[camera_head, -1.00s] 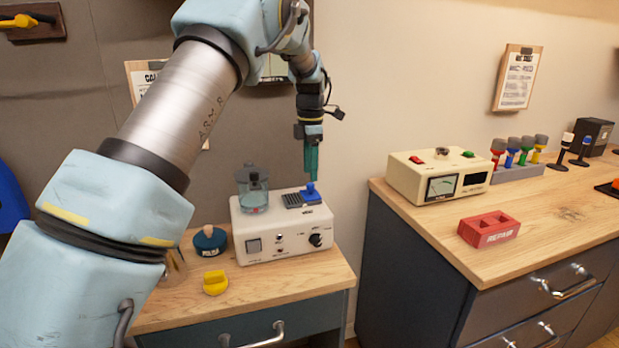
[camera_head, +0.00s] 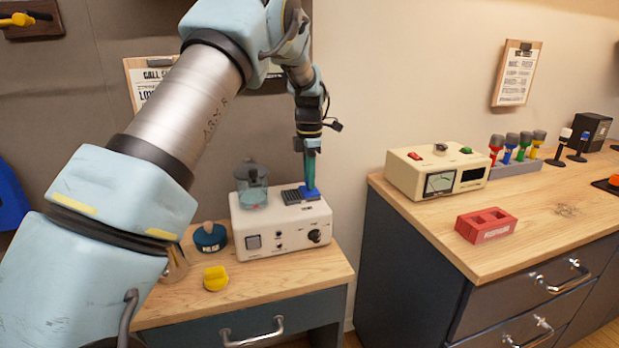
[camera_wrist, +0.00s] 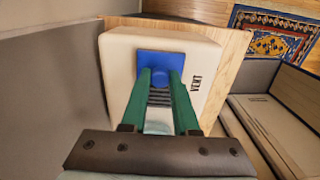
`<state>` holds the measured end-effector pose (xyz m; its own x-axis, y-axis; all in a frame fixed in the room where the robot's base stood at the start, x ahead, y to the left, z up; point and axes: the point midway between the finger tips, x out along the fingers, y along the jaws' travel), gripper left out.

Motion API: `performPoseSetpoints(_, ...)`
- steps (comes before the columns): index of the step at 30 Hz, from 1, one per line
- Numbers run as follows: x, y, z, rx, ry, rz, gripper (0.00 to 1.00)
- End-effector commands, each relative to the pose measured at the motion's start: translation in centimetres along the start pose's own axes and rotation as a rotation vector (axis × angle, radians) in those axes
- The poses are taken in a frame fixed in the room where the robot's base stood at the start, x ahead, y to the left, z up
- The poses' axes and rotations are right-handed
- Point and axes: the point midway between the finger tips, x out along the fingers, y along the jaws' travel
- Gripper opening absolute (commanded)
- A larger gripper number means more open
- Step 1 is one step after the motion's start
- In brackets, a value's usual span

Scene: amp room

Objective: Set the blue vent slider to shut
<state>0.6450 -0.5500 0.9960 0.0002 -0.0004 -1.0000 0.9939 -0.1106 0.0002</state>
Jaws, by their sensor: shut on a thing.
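The blue vent slider (camera_head: 309,192) sits on top of a white box (camera_head: 282,237), at the right end of a dark slatted grille (camera_head: 292,196). In the wrist view the slider (camera_wrist: 161,58) is a blue plate with a round knob. My gripper (camera_head: 310,183) points down at it from above. Its green fingers (camera_wrist: 163,78) are shut on the slider's knob, one on each side. Grille slats show between the fingers. The word VENT is printed beside the slider, partly readable in the wrist view.
A clear jar (camera_head: 252,184) stands on the white box left of the grille. A yellow piece (camera_head: 215,279) and a dark blue round object (camera_head: 210,238) lie on the wooden top.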

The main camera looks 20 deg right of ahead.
Motion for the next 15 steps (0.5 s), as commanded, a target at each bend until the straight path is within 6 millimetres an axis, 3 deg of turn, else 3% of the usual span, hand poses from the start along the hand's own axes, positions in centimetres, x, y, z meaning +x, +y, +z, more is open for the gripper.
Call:
performPoseSetpoints(5, -0.01, -0.04, 0.01, 0.0, 0.0, -0.001, 0.0)
performPoseSetpoints(15, -0.01, -0.06, 0.02, 0.0, 0.0, -0.002, 0.0)
